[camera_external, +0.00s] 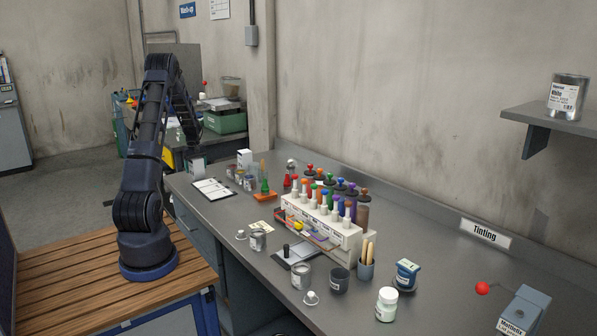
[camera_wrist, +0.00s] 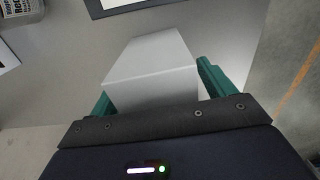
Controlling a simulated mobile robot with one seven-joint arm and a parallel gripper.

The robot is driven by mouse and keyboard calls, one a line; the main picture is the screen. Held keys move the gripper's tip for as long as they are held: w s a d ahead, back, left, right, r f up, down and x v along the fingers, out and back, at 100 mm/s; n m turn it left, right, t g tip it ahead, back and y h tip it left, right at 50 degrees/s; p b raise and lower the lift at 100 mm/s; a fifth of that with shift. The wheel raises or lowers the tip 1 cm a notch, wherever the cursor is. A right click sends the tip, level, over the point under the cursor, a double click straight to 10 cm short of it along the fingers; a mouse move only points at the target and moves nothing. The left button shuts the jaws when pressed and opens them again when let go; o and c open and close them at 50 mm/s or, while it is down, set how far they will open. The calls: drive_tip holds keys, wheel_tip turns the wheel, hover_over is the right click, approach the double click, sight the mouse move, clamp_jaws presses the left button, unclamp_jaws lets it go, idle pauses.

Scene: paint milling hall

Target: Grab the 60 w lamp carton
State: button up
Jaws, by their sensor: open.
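A plain white carton (camera_wrist: 152,60) fills the middle of the wrist view, with no readable print on the faces I see. My gripper (camera_wrist: 158,90) is open, with one green finger on each side of this carton. A gap shows by the right finger; contact at the left finger is unclear. In the external view my gripper (camera_external: 196,153) is low over the far left end of the bench, with a pale box (camera_external: 197,168) just below it. Another white carton (camera_external: 244,157) stands farther right on the bench. No lamp label is legible on either.
A clipboard (camera_external: 214,188) lies on the grey bench (camera_external: 225,212) near my gripper. The bench's edge and the floor (camera_wrist: 290,90) are close by.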

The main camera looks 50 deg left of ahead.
drive_tip(key=shift+f, duration=0.15)
drive_tip(key=shift+c, duration=0.4)
drive_tip(key=c, duration=1)
